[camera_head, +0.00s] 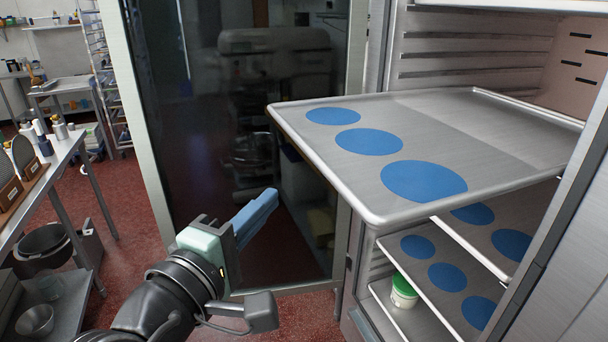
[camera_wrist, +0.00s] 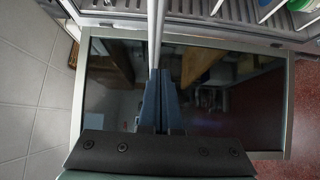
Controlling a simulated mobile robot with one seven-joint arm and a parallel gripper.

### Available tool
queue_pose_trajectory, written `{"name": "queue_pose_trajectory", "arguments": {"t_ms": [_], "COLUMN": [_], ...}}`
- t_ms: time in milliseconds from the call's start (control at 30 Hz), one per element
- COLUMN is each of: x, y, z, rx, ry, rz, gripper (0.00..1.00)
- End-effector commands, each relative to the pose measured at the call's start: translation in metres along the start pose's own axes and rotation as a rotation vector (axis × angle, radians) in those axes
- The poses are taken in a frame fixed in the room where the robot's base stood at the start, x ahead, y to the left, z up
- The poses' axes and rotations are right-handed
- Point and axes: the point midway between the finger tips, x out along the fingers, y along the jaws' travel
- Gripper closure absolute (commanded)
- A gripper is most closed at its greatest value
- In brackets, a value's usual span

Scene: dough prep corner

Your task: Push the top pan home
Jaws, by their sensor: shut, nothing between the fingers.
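The top pan (camera_head: 440,130) is a flat metal sheet with a raised rim and three blue discs on it. It sticks well out of the open cabinet (camera_head: 480,50), with its rear part between the side walls. My gripper (camera_head: 272,196) is shut and empty, with blue fingers. In the head view it appears left of and lower than the pan's near corner, apart from it and in front of the glass door. The wrist view shows the shut fingers (camera_wrist: 161,80) pointing at a thin pale upright strip, which I cannot identify for certain.
The open glass door (camera_head: 240,130) stands left of the pan; its dark panel (camera_wrist: 110,90) fills much of the wrist view. Lower pans (camera_head: 430,275) with blue discs and a green-lidded tub (camera_head: 404,292) are inside the cabinet. A steel table (camera_head: 65,150) stands far left.

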Motion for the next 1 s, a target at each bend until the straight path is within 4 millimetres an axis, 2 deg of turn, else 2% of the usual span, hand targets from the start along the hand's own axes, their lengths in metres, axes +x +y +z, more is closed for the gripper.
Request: {"name": "queue_pose_trajectory", "arguments": {"t_ms": [33,167,333,500,1000], "x": [0.012,0.038,0.055,0.063,0.067], "y": [0.004,0.004,0.003,0.001,0.001], "z": [0.002,0.002,0.02,0.027,0.032], "rx": [0.0,0.001,0.003,0.003,0.003], "ry": [-0.006,-0.004,-0.002,0.0,-0.001], "rz": [-0.001,-0.001,-0.001,0.0,0.0], "gripper": [1.0,1.0,1.0,1.0,1.0]}}
